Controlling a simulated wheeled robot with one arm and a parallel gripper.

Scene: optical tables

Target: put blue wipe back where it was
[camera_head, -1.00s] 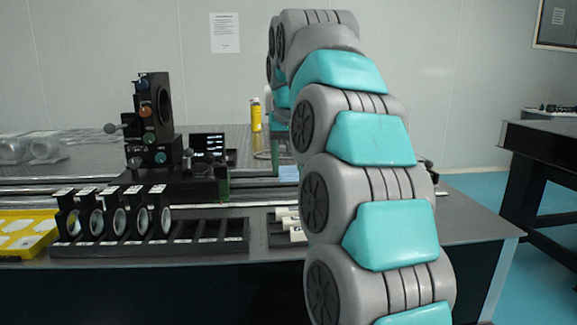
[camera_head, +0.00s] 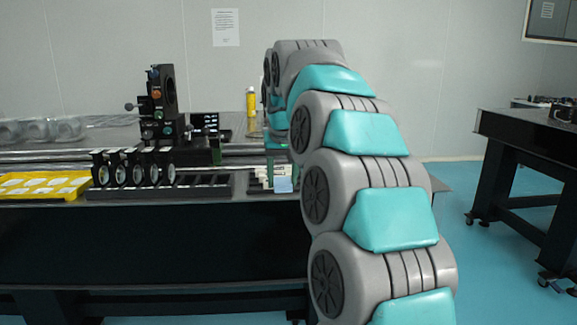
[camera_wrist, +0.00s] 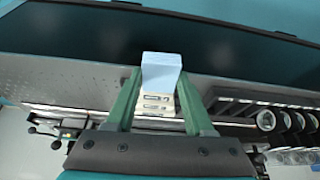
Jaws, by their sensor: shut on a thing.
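The light blue wipe (camera_wrist: 162,74) is between the two green fingertips of my gripper (camera_wrist: 160,76) in the wrist view. My gripper is shut on it. In the head view the wipe (camera_head: 283,184) shows as a small pale blue patch low beside my arm, near the front edge of the optical table (camera_head: 215,207). My arm hides most of the gripper there. White labelled pieces (camera_wrist: 155,104) lie beyond the wipe between the fingers in the wrist view. I cannot tell whether the wipe touches them or the table.
A black rack (camera_head: 205,192) with several round lens mounts stands left of the wipe. A yellow tray (camera_head: 45,185) lies farther left. A black optical mount (camera_head: 158,105) and a yellow bottle (camera_head: 251,102) stand behind. Another dark table (camera_head: 530,128) is at right, with clear floor between.

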